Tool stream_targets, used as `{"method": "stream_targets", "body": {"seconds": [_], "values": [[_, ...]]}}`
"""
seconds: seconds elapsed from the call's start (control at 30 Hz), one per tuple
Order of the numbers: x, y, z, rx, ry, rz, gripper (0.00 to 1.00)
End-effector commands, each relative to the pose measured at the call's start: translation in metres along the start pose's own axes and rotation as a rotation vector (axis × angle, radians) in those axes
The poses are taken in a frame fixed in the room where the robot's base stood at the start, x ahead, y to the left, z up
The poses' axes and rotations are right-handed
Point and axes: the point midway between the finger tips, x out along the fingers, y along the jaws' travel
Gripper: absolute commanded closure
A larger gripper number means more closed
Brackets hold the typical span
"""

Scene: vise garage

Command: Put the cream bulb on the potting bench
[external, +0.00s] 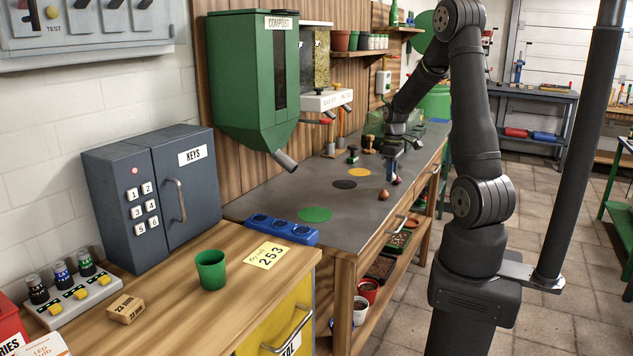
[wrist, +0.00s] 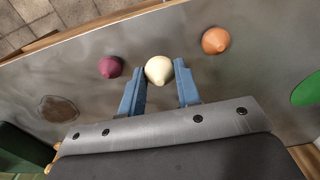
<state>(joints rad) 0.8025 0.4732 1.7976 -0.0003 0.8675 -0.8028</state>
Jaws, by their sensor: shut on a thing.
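The cream bulb (wrist: 159,70) is between the two blue fingertips of my gripper (wrist: 159,82) in the wrist view, and the jaws are shut on it. In the external view my gripper (external: 391,168) is low over the grey top of the potting bench (external: 300,187), near its front edge. The cream bulb is too small or hidden to make out there. I cannot tell whether it touches the bench top.
A purple bulb (wrist: 111,67) lies to the left of the cream bulb and an orange-brown bulb (wrist: 215,40) to its right. Green (external: 314,214), black (external: 344,184) and orange (external: 359,172) discs mark the bench top. A green compost hopper (external: 250,85) overhangs the bench.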

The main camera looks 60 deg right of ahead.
Motion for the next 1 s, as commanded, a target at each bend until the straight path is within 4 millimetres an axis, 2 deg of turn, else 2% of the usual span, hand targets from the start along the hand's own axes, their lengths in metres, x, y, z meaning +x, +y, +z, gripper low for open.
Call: {"method": "stream_targets", "body": {"seconds": [0.23, 0.63, 0.67, 0.73, 1.0], "values": [[0.034, -0.001, 0.001, 0.000, -0.003, -0.004, 0.91], [0.040, 0.000, 0.001, 0.000, -0.001, -0.001, 0.91], [0.040, 0.000, 0.001, 0.000, -0.001, -0.001, 0.64], [0.039, 0.000, 0.001, 0.000, -0.001, -0.001, 0.50], [0.039, 0.000, 0.001, 0.000, -0.001, -0.001, 0.48]]}}
